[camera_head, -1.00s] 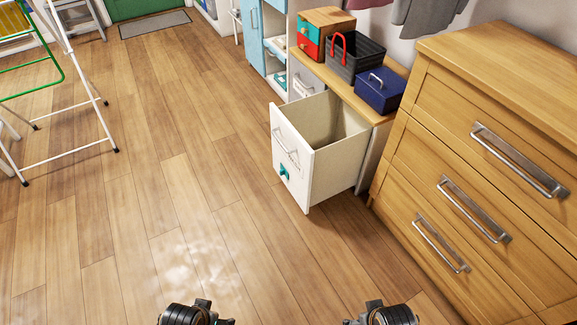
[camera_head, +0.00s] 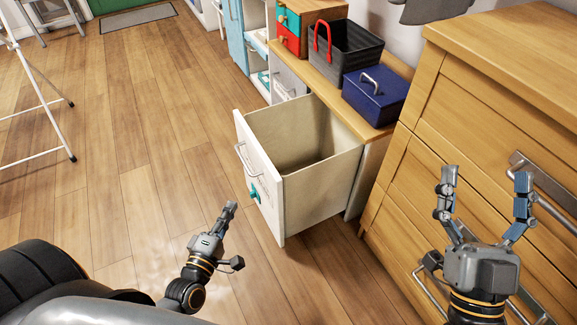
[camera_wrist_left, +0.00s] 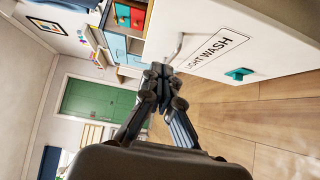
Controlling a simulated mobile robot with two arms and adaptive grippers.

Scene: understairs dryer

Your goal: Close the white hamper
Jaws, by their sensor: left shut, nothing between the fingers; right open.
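The white hamper (camera_head: 315,190) is a pull-out bin, standing open from the wooden cabinet, its inside visible and looking empty. Its front panel carries a metal handle (camera_head: 246,160) and a teal clip (camera_head: 254,193); the left wrist view shows its "LIGHT WASH" label (camera_wrist_left: 218,48). My left gripper (camera_head: 230,207) is shut and empty, in front of the hamper's front panel and apart from it in the head view. In the left wrist view its fingertips (camera_wrist_left: 157,72) appear close to the handle; contact cannot be told. My right gripper (camera_head: 484,178) is open and empty before the wooden dresser.
A dark basket (camera_head: 345,55) with a red handle, a blue box (camera_head: 376,95) and a small drawer box (camera_head: 290,30) stand on the cabinet top. The wooden dresser (camera_head: 500,100) stands close at the right. A white rack (camera_head: 45,90) is at the left; the floor between is clear.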

